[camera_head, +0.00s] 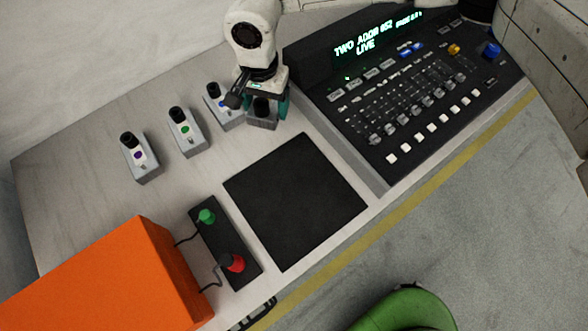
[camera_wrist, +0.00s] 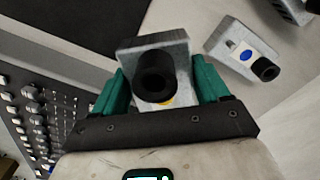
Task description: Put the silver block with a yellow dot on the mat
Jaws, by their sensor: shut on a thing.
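The silver block with a yellow dot (camera_wrist: 180,45) is between the green fingers of my gripper (camera_wrist: 160,82) in the wrist view. A black knob stands on it, and a sliver of the yellow dot shows below the knob. In the head view my gripper (camera_head: 264,103) is shut on this block (camera_head: 262,124), near the back of the table and left of the console. I cannot tell whether the block still touches the table. The black square mat (camera_head: 295,200) lies flat and empty on the table, in front of the gripper.
Similar silver blocks with a blue dot (camera_head: 226,118), a green dot (camera_head: 188,140) and a purple dot (camera_head: 147,171) stand in a row to the left. A black mixing console (camera_head: 410,100) is on the right. An orange box (camera_head: 110,280) and a button panel (camera_head: 222,242) are front left.

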